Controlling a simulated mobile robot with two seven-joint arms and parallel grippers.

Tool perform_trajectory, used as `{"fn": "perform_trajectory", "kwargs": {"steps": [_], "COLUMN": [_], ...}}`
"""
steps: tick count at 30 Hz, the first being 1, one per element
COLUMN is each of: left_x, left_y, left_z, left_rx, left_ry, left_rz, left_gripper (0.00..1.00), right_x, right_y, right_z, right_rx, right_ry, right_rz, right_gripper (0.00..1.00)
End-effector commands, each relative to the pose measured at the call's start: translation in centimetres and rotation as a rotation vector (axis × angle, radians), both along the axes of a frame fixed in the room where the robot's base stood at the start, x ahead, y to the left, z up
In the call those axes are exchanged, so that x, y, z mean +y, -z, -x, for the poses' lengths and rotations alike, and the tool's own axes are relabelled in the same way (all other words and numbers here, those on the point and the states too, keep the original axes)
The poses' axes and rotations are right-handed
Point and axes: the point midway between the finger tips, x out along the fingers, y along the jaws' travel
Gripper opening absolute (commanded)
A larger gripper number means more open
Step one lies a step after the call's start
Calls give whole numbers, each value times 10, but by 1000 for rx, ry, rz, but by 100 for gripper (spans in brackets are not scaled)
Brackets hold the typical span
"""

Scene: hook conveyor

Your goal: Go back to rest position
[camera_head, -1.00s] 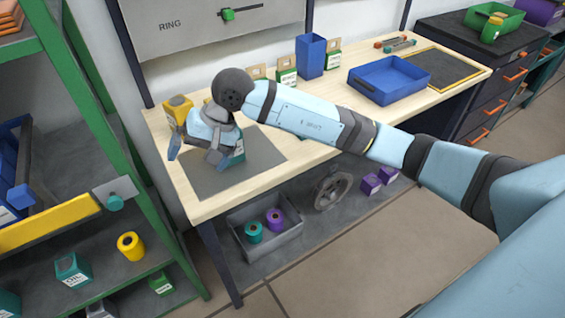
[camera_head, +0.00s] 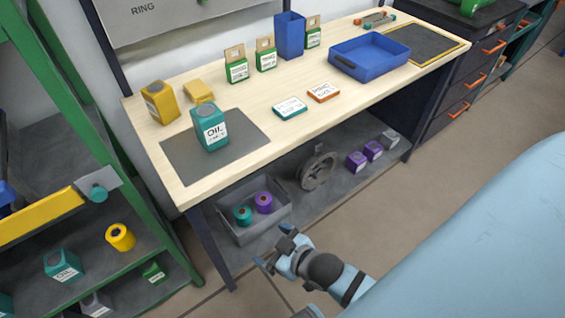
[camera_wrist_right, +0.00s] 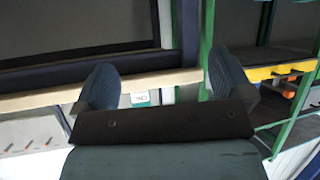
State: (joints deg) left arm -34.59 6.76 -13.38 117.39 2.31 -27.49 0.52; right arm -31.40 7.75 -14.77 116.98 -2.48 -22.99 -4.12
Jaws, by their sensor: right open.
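My right gripper (camera_head: 272,252) is in the lower middle of the head view, low in front of the workbench and clear of its edge. It is open and empty; in the right wrist view its two fingers (camera_wrist_right: 165,88) stand wide apart with nothing between them. A teal oil can (camera_head: 211,130) stands upright on the dark grey mat (camera_head: 180,163) at the left of the bench, apart from the gripper. A small part of a white-labelled teal item (camera_wrist_right: 140,97) shows between the fingers in the wrist view, farther off. My left gripper is out of view.
The wooden bench (camera_head: 262,95) carries a yellow can (camera_head: 160,102), a blue tray (camera_head: 370,57) and several boxes. A grey bin (camera_head: 245,231) with two rolls sits on the lower shelf. A green rack (camera_head: 130,180) stands at the left. The floor right of the gripper is free.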

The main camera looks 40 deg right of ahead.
Motion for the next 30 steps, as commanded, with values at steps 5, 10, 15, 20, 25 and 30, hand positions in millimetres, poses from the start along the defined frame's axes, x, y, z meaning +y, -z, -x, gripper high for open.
{"fn": "perform_trajectory", "kwargs": {"steps": [5, 10, 15, 20, 25, 30], "left_x": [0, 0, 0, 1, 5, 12], "left_y": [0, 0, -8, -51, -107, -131], "left_z": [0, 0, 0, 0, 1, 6], "left_rx": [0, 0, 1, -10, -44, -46], "left_ry": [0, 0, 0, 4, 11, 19], "left_rz": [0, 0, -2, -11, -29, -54], "left_gripper": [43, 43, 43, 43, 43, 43], "right_x": [-5, -5, -5, -7, -10, -13], "right_y": [23, 23, 15, -26, -77, -110], "right_z": [31, 32, 32, 33, 36, 37], "right_rx": [164, 168, 167, 153, 135, 117], "right_ry": [80, 82, 80, 76, 68, 63], "right_rz": [-125, -131, -128, -114, -94, -80], "right_gripper": [98, 98, 98, 98, 98, 98]}}
